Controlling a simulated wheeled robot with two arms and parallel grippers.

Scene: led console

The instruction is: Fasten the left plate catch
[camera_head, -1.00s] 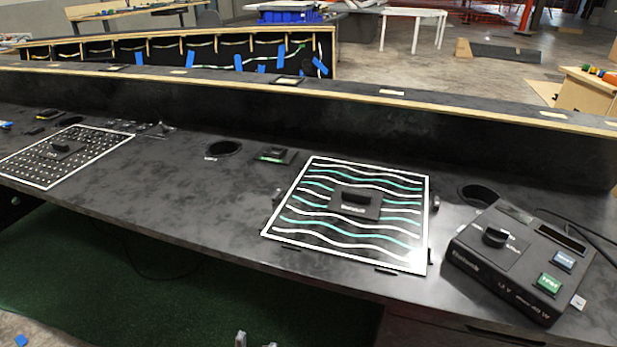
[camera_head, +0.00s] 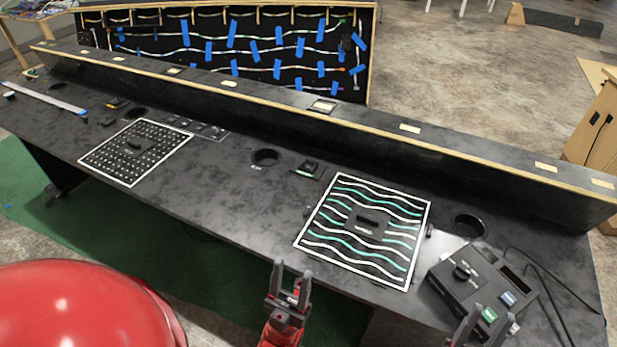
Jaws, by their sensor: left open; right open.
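A square plate (camera_head: 345,260) with a white border, wavy white and teal strips and a dark central handle (camera_head: 371,219) lies on the black console top. A small dark catch (camera_head: 309,211) is at its left edge; whether it is fastened is too small to tell. Another small dark catch (camera_head: 430,230) is at the right edge. My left gripper (camera_head: 291,272) is open and empty, in front of the console's near edge, below and left of the plate. My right gripper (camera_head: 490,321) is open at the bottom right, overlapping the front of the tester box in the picture.
The dark tester box (camera_head: 455,290) with a knob and buttons stands right of the plate, with cables behind it. A dotted plate (camera_head: 160,137) lies to the left. Round holes (camera_head: 266,157) and a raised back ledge (camera_head: 400,150) lie behind.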

